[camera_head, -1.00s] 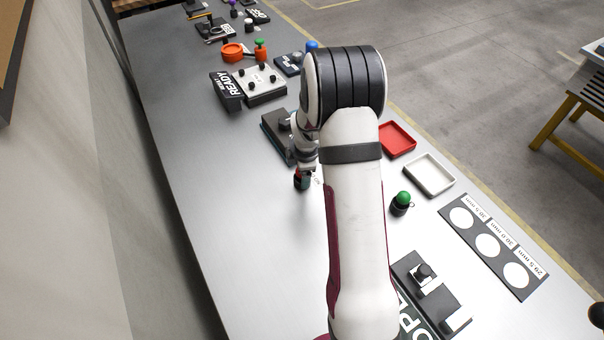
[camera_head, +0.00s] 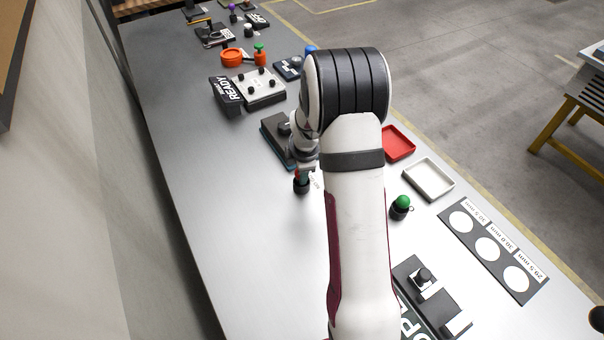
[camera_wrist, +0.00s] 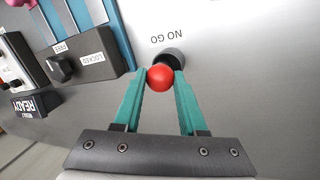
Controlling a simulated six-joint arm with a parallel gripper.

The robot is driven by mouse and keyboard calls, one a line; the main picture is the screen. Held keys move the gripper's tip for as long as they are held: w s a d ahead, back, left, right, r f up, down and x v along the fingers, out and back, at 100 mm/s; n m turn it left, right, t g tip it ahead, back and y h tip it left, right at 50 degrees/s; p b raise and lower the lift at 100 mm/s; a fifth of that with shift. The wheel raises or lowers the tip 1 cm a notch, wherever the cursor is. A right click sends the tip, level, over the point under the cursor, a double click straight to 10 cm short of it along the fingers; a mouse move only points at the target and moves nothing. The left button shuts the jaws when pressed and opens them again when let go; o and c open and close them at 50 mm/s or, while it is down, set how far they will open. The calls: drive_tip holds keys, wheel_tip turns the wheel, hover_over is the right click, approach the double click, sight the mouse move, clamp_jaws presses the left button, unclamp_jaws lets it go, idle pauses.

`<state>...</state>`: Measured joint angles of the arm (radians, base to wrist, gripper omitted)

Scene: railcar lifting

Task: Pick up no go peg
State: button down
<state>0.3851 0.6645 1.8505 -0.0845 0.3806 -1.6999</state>
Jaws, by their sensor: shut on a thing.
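The no go peg has a red ball top (camera_wrist: 161,77) and a dark round base (camera_wrist: 173,57). It stands by the printed words NO GO on the metal table. My gripper (camera_wrist: 163,80) has its two green fingers closed on the red top, one on each side. In the head view the peg's dark base (camera_head: 301,187) shows under my gripper (camera_head: 303,173), left of my forearm. The base is at or very near the table surface; I cannot tell whether it touches.
A box with a knob marked FREE and LOCKED (camera_wrist: 80,62) stands close left of my gripper. A green-topped peg (camera_head: 402,205), a red tray (camera_head: 398,142), a white tray (camera_head: 429,178) and a hole gauge plate (camera_head: 492,248) lie to the right. The table's left side is clear.

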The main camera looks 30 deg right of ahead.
drive_tip(key=r, duration=0.3)
drive_tip(key=shift+s+d+r, duration=0.15)
drive_tip(key=shift+s+d, duration=0.1)
drive_tip(key=shift+d, duration=0.05)
drive_tip(key=s+d+r, duration=0.6)
drive_tip(key=s, duration=0.2)
drive_tip(key=d+g, duration=0.1)
drive_tip(key=d, duration=0.4)
drive_tip(key=s+x, duration=0.1)
drive_tip(key=x, duration=0.5)
drive_tip(key=shift+a+f, duration=0.25)
drive_tip(key=shift+a, duration=0.05)
drive_tip(key=shift+w+f, duration=0.1)
drive_tip(key=shift+f, duration=0.35)
idle(1.0)
drive_tip(key=shift+w+d+v, duration=0.1)
drive_tip(key=shift+w+v, duration=0.05)
drive_tip(key=shift+v, duration=0.75)
drive_tip(key=shift+w+d+v, duration=0.1)
drive_tip(key=shift+w+v, duration=0.1)
drive_tip(key=shift+v, duration=0.7)
drive_tip(key=shift+w+d+v, duration=0.1)
drive_tip(key=shift+w+v, duration=0.05)
drive_tip(key=shift+v, duration=0.75)
drive_tip(key=shift+r, duration=0.15)
